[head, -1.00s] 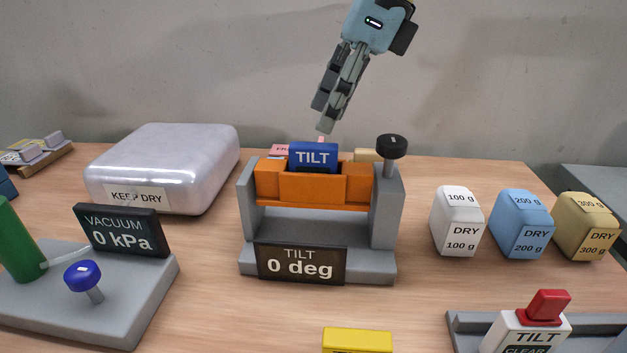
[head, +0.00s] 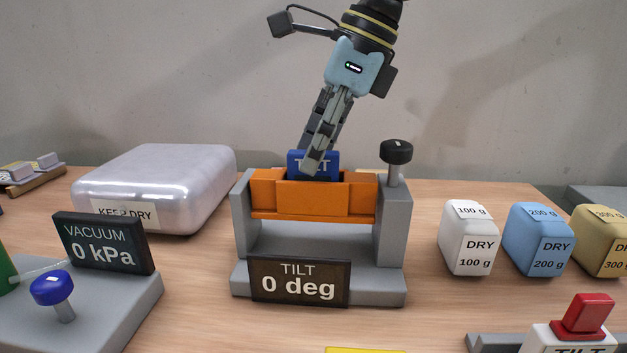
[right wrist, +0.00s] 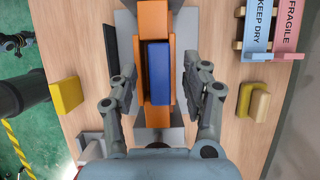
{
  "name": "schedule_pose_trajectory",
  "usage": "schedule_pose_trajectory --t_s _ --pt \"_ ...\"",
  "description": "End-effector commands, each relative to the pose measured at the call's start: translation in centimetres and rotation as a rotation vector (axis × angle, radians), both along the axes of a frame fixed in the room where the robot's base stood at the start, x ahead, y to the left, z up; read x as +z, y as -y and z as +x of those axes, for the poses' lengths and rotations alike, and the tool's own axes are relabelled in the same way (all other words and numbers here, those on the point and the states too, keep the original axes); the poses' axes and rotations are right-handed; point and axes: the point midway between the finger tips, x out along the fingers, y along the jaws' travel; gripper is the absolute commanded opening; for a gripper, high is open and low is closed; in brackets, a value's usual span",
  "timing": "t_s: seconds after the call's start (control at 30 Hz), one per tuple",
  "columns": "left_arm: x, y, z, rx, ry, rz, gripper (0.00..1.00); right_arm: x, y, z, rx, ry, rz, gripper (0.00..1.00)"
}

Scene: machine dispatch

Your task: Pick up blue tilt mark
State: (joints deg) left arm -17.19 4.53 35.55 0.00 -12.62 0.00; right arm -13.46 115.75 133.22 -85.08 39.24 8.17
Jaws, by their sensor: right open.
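The blue tilt mark (head: 325,158), a block labelled TILT, stands in the orange cradle (head: 312,197) of the grey tilt stand (head: 246,245). My right gripper (head: 312,165) is directly over it, and a finger covers part of its label. In the right wrist view the blue block (right wrist: 158,72) lies between the two spread fingers of the right gripper (right wrist: 160,90), with a gap on each side. The fingers are open and empty. My left gripper is not in view.
A black knob (head: 397,152) rises at the stand's right. A pale KEEP DRY case (head: 160,175) and the vacuum unit (head: 105,243) stand left. White (head: 470,238), blue (head: 538,240) and tan (head: 602,240) weights stand right. KEEP DRY and FRAGILE tags (right wrist: 290,30) show in the wrist view.

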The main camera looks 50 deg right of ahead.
Motion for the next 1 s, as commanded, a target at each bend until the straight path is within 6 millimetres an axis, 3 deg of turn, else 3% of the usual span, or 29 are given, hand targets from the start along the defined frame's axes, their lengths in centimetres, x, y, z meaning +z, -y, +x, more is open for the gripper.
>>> schedule_pose_trajectory --t_s 0.07,0.4,0.77,1.0 --pt "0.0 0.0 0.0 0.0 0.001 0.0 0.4 0.0 0.0 0.0 0.0 0.0 0.0 0.44" --pt "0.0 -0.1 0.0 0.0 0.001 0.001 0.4 0.0 0.0 0.0 0.0 0.0 0.0 0.0" --pt "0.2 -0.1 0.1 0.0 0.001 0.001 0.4 0.3 0.1 0.0 0.0 0.001 -0.001 0.0" --pt "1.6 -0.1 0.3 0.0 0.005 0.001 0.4 2.5 0.4 0.2 -0.005 0.004 0.0 0.0"
